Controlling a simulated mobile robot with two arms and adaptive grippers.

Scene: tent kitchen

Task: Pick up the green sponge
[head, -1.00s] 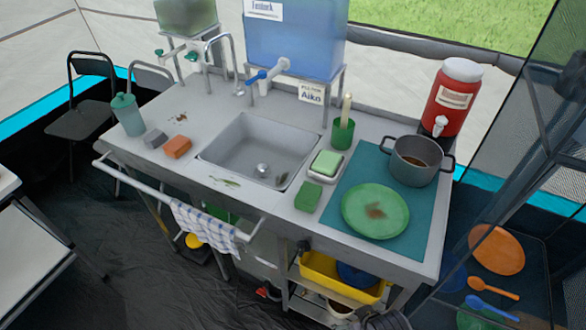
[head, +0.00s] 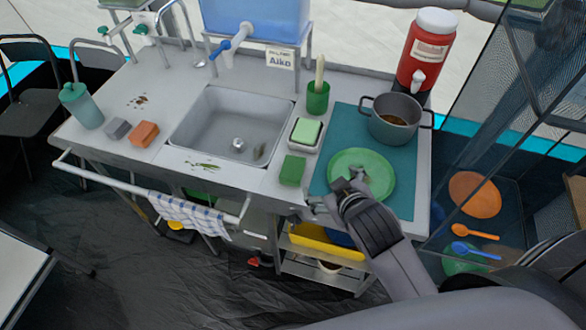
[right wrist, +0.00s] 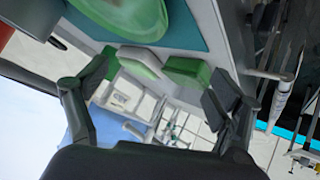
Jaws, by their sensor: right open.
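The green sponge (head: 292,170) is a dark green block lying on the counter's front strip, right of the sink and left of the teal mat. A paler green block (head: 307,132) sits in a white dish just behind it. My right gripper (head: 334,192) is open and empty, to the right of the sponge, over the front of the mat and plate. In the right wrist view, the sponge (right wrist: 187,72) shows beyond the open fingers (right wrist: 155,80), nearer the right finger and apart from both. My left gripper is not in view.
A green plate (head: 352,165) and a grey pot (head: 394,120) stand on the teal mat (head: 405,185). A green cup with a brush (head: 317,98) is behind the dish. The sink (head: 225,130) is left of the sponge; a towel rail (head: 110,182) runs along the front.

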